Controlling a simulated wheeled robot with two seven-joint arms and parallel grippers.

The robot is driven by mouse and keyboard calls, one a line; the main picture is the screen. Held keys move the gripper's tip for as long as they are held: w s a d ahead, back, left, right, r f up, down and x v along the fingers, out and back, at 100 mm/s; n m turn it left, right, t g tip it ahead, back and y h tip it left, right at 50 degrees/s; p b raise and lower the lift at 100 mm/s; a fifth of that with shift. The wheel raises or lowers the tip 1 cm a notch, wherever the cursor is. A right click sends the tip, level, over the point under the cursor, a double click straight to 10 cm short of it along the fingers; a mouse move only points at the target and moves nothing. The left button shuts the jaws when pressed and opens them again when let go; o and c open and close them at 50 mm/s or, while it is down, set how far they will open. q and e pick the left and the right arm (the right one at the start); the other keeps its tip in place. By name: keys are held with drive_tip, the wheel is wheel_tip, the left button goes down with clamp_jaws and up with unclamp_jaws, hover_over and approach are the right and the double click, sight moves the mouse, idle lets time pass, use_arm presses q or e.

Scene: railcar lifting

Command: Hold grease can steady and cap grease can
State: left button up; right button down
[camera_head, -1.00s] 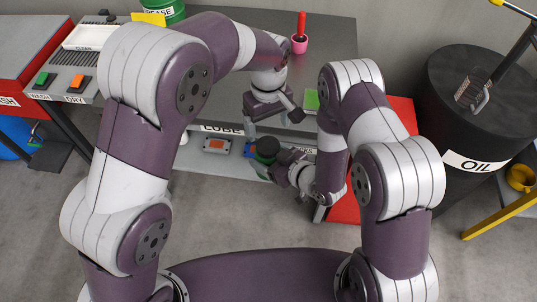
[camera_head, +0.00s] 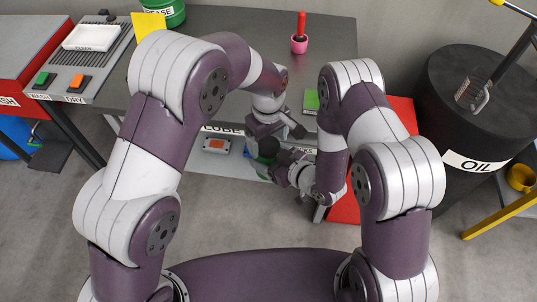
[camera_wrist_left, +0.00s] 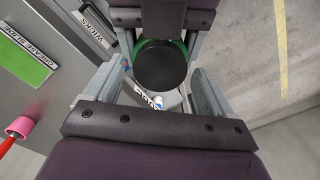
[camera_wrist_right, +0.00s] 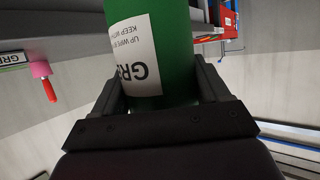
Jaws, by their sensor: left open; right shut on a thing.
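The green grease can (camera_wrist_right: 172,60) with a white label is in my right gripper (camera_wrist_right: 158,88), whose fingers press its sides in the right wrist view. In the head view the can's dark round top (camera_head: 267,147) shows beside my right gripper (camera_head: 284,165). My left gripper (camera_head: 260,140) is open, low over the can top. In the left wrist view the black top (camera_wrist_left: 160,66), edged with green, lies between its spread fingers. I cannot tell whether they touch it, or whether the black disc is a cap or the can's inside.
A black oil drum (camera_head: 455,110) stands right.

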use_arm(q)
drive_tip(key=shift+f, duration=0.35)
drive_tip(key=c, duration=1.1)
drive_tip(key=m, duration=0.7)
drive_tip(key=shift+c, duration=0.2)
drive_tip(key=o, duration=1.2)
drive_tip(key=shift+c, duration=0.2)
drive_tip(key=shift+r, duration=2.3)
